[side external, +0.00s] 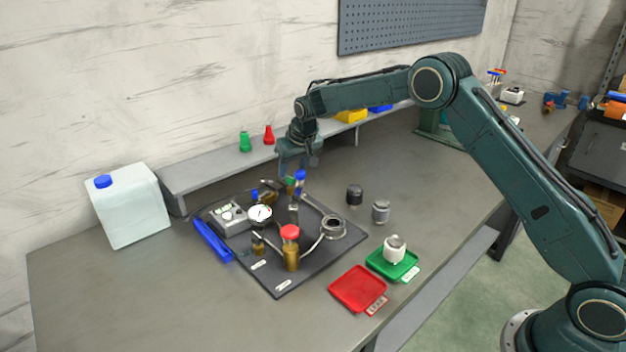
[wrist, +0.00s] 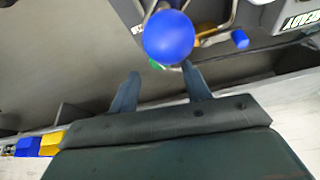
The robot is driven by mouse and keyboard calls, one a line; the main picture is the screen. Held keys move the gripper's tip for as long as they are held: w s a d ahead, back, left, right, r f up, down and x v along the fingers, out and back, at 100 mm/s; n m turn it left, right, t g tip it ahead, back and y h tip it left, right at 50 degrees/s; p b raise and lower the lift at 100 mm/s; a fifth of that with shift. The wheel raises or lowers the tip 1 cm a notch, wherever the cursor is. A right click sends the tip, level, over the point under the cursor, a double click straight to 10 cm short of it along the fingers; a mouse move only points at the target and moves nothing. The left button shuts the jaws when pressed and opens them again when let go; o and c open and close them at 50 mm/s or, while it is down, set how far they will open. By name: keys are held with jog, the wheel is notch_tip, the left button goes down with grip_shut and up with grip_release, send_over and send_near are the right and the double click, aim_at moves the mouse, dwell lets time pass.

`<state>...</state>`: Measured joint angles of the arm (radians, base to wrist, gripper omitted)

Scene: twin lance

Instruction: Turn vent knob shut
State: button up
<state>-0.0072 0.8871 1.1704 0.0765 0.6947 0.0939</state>
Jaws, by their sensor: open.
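A black board (side external: 290,272) on the bench carries a pipe assembly with a gauge (side external: 261,213). A blue knob (side external: 300,176) stands highest on it; in the wrist view this round blue knob (wrist: 168,38) lies just beyond the fingertips. A second blue knob (side external: 255,195) sits lower left and shows smaller in the wrist view (wrist: 240,39). A red knob (side external: 290,231) tops a brass part at the front. I cannot read which knob is the vent. My gripper (side external: 293,172) is open and empty, pointing down close to the tallest blue knob; its fingers (wrist: 160,72) appear apart from it.
A grey control box (side external: 229,217) stands on the board's left. A white jug (side external: 130,205) is further left. Dark and grey cylinders (side external: 381,211) stand right of the board. A red tray (side external: 358,289) and green tray (side external: 378,263) lie front right. A raised shelf (side external: 215,168) runs behind.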

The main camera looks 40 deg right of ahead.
aim_at(291, 178)
jog(key=shift+x, duration=1.55)
jog(key=c, duration=1)
